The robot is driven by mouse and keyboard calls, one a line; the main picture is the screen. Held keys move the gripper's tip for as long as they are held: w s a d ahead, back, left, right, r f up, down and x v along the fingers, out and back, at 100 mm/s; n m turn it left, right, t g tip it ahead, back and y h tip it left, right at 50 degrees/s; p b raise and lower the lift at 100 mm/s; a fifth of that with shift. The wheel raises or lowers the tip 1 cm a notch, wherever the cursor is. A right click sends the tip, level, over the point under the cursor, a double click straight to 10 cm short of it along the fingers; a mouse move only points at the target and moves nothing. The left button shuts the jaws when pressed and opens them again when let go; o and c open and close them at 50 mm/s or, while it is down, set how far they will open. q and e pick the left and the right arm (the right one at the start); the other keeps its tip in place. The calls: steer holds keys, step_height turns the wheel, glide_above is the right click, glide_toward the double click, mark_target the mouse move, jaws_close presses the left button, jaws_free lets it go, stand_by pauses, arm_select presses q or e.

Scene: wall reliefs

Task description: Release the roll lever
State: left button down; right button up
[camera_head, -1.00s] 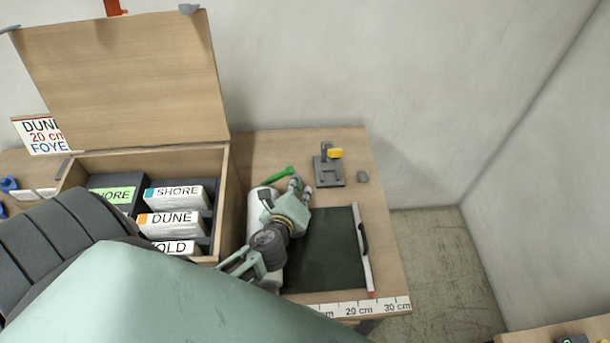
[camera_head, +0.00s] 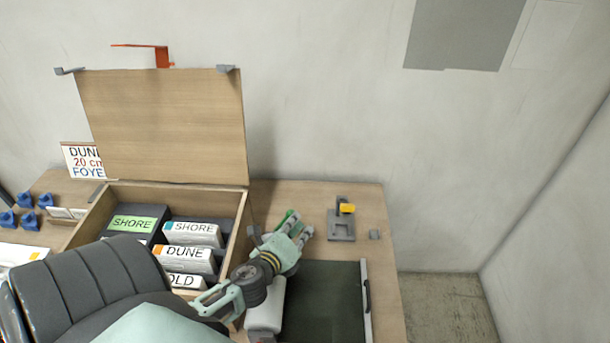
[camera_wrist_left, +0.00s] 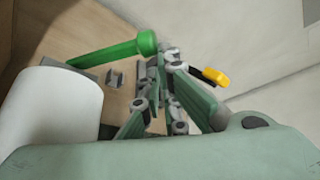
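A green lever (camera_head: 288,220) lies at the upper end of the white roll (camera_head: 265,305), on the wooden table. In the left wrist view the lever (camera_wrist_left: 105,52) runs beside the white roll (camera_wrist_left: 55,110) and ends in a round knob. My left gripper (camera_head: 298,228) is at the lever's knob end, with its two fingers apart and nothing seen between them. In the wrist view its fingertips (camera_wrist_left: 162,65) are just right of the knob; whether they touch it I cannot tell. My right gripper is not in view.
A dark mat (camera_head: 325,300) with a rail (camera_head: 367,300) lies right of the roll.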

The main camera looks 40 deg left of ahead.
arm_select(q)
steer(key=shift+s+a+r+p, duration=0.45)
steer(key=shift+s+a+r, duration=0.15)
steer(key=shift+r, duration=0.1)
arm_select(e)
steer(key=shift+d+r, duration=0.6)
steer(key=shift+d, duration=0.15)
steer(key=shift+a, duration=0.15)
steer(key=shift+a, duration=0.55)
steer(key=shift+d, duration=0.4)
arm_select(q)
steer(key=shift+w+f, duration=0.1)
